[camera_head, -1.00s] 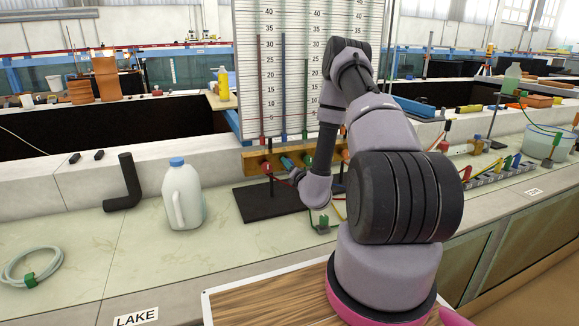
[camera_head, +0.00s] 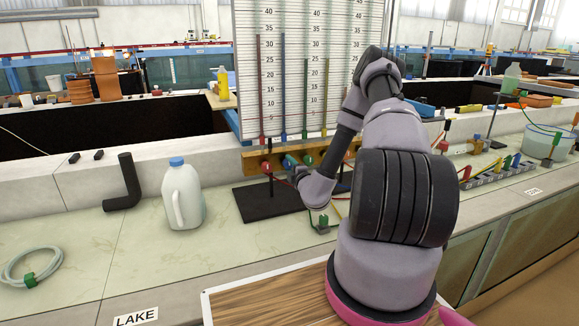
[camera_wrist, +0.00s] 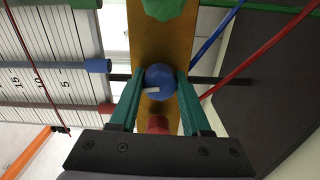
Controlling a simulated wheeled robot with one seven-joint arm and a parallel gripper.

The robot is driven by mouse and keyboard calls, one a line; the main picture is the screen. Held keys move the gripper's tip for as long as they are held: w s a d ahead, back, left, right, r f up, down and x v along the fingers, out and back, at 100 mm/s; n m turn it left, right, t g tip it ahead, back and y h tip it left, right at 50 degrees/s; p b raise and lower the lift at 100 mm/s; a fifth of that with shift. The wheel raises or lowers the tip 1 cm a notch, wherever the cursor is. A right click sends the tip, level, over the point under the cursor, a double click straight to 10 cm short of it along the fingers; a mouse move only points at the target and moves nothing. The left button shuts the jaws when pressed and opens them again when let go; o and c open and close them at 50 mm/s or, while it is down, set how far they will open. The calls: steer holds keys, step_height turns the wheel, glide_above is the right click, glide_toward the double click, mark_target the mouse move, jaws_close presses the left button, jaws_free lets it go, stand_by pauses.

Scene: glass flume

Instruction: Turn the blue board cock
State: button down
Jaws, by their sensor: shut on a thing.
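The blue board cock (camera_wrist: 160,80) is a round blue knob with a small white mark, on the wooden board (camera_wrist: 150,40) in the wrist view. My gripper (camera_wrist: 157,77) has its two green fingers on either side of the knob and is shut on it. In the head view my gripper (camera_head: 290,166) is at the wooden strip (camera_head: 252,162) under the scale board, and my wrist and fingers hide much of the blue cock. A red cock (camera_wrist: 157,124) and a green cock (camera_wrist: 163,8) flank the blue one.
The white scale board (camera_head: 270,75) with coloured tubes rises behind the cocks. A black base plate (camera_head: 262,202) lies below. A milk jug (camera_head: 183,195) and black bent pipe (camera_head: 126,183) stand to the left. Thin red and blue tubes pass close to my gripper.

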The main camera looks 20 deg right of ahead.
steer(key=shift+m, duration=0.7)
steer(key=shift+f, duration=0.1)
steer(key=shift+c, duration=1.9)
jaws_free()
steer(key=s, duration=1.1)
steer(key=shift+w, duration=0.1)
